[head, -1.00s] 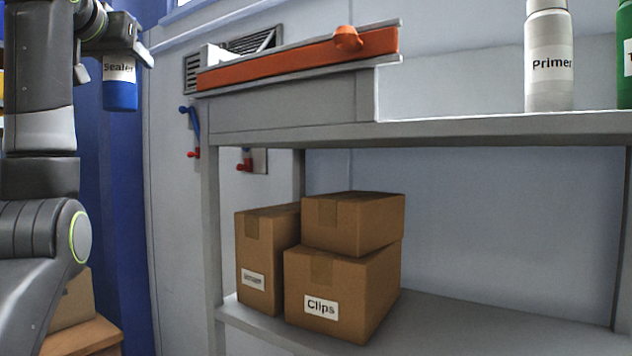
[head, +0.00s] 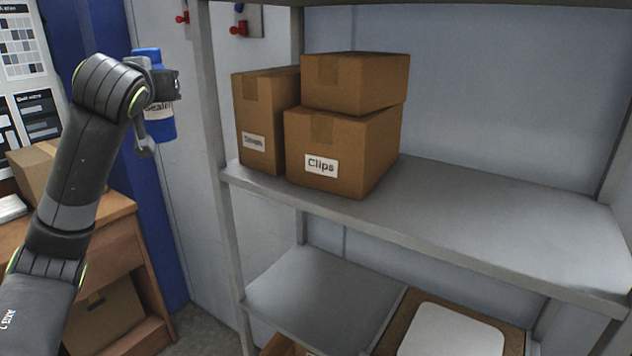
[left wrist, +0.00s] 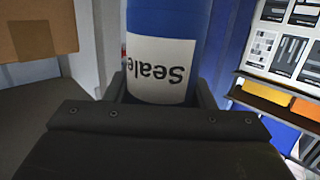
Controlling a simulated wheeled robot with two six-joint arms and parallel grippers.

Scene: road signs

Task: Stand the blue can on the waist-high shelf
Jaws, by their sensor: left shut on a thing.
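The blue can (head: 163,130) has a white label reading "Sealer" and is held in the air left of the shelf unit, about upright. My left gripper (head: 158,108) is shut around its middle. In the left wrist view the can (left wrist: 165,25) sits between the two fingers, its label upside down in that picture. The middle shelf (head: 480,220) of the grey unit carries cardboard boxes on its left part, and the can is apart from it, to the left of its front left post. My right gripper is not in view.
A box labelled "Clips" (head: 335,150), a box on top of it (head: 355,82) and a tall narrow box (head: 262,125) stand on the middle shelf. Its right part is clear. The front left post (head: 215,130) rises near the can. A wooden cabinet (head: 105,240) stands at left.

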